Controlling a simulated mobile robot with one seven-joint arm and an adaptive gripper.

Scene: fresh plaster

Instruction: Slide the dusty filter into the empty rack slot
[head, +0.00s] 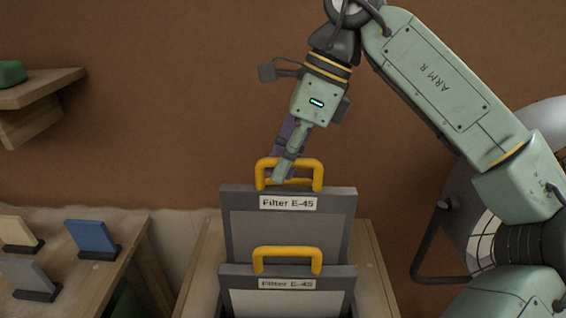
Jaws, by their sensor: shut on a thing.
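Two framed filters, each with a dark grey frame, a yellow handle and a "Filter E-45" label, show one behind the other. The rear filter (289,232) stands higher and its panel looks brownish grey. The front filter (286,303) has a paler panel and is cut off by the bottom edge. My gripper (281,176) points down and is shut on the yellow handle (314,168) of the rear filter. Which filter is the dusty one is not certain; the rear panel looks darker. The rack slots and the filters' lower edges are hidden or out of view.
A wooden stand (371,285) shows on both sides of the filters. A wooden table (120,265) at left holds a blue panel (92,237), a beige panel (17,232) and a grey panel (28,274) in dark bases. A wall shelf (45,88) is at upper left.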

